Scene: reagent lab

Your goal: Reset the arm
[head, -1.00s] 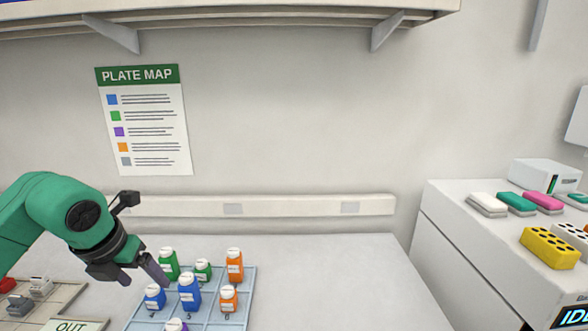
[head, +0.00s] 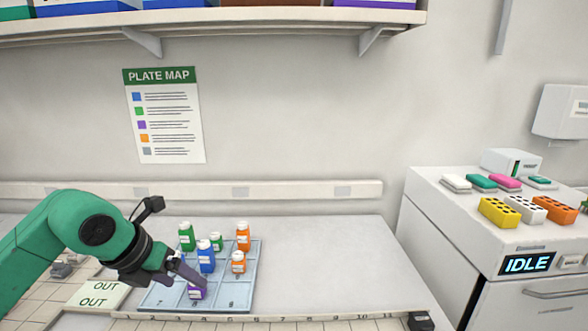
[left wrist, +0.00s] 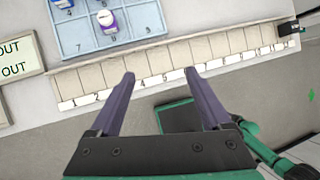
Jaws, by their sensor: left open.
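My left gripper (head: 187,272) comes in from the left, over the blue grid tray (head: 215,298), in the head view. In the left wrist view its two purple-grey fingers (left wrist: 158,82) are spread apart with nothing between them, above the numbered strip at the bench front. Green, blue, orange and purple bottles stand in the tray; a purple bottle (left wrist: 107,20) shows at the top of the left wrist view. The gripper hides part of a blue bottle in the head view. My right gripper is not in view.
A numbered strip (left wrist: 158,65) runs along the bench front. An OUT sign (head: 98,294) lies left of the tray. At right, a cabinet with an IDLE display (head: 527,263) carries coloured racks (head: 498,212). The bench right of the tray (head: 330,270) is clear.

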